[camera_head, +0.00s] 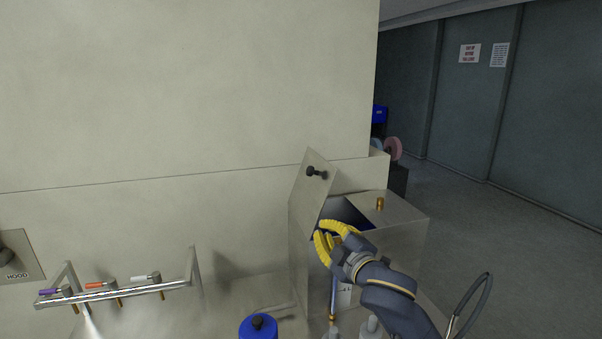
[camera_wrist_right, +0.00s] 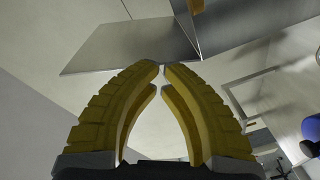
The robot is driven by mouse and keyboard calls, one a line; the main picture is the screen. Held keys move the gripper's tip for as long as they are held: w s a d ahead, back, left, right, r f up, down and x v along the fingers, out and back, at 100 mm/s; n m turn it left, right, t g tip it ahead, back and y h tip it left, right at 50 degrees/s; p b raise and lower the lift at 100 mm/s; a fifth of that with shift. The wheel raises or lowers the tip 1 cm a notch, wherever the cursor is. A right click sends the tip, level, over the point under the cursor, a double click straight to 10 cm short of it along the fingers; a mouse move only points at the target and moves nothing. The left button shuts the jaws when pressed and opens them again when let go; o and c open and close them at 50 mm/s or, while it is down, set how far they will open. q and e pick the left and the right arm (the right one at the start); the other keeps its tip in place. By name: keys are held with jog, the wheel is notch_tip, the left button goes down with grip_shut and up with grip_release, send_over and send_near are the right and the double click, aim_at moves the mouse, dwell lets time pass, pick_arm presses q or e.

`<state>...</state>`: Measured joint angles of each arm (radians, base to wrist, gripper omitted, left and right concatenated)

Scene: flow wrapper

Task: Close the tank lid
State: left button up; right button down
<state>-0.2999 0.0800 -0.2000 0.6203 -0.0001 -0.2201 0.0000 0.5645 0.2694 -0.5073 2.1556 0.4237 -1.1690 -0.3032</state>
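The metal tank (camera_head: 400,225) stands right of centre in the head view. Its lid (camera_head: 310,190) is open, tilted up steeply at the left of a dark opening, with a black knob (camera_head: 316,172) on its face. My right gripper (camera_head: 322,238), with yellow fingers, is in front of the opening, below the lid. In the right wrist view, the fingertips (camera_wrist_right: 162,70) come together with only a sliver between them and nothing held. A metal plate (camera_wrist_right: 125,45), seemingly the lid, lies beyond the tips; contact cannot be told. My left gripper is out of view.
A blue container with a black cap (camera_head: 258,327) stands left of the tank. A pipe rail with coloured valve handles (camera_head: 115,287) is at the lower left. A brass fitting (camera_head: 380,203) sits on the tank top. A large pale wall rises behind; open floor lies right.

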jog(key=w+a+r+n+y, duration=0.1)
jog(key=a+r+n+y, duration=0.1)
jog(key=r, duration=0.4)
jog(key=w+a+r+n+y, duration=0.1)
jog(key=a+r, duration=0.2)
jog(key=r, duration=0.4)
jog(key=f+x, duration=0.1)
jog(key=x, duration=0.9)
jog(key=shift+n, duration=0.3)
jog(key=shift+w+d+f, duration=0.15)
jog(key=shift+w+d, duration=0.05)
jog(key=shift+d, duration=0.8)
jog(key=shift+w+d+f, duration=0.15)
jog(key=shift+w+d, duration=0.05)
jog(key=shift+d, duration=0.85)
jog(key=shift+d, duration=0.1)
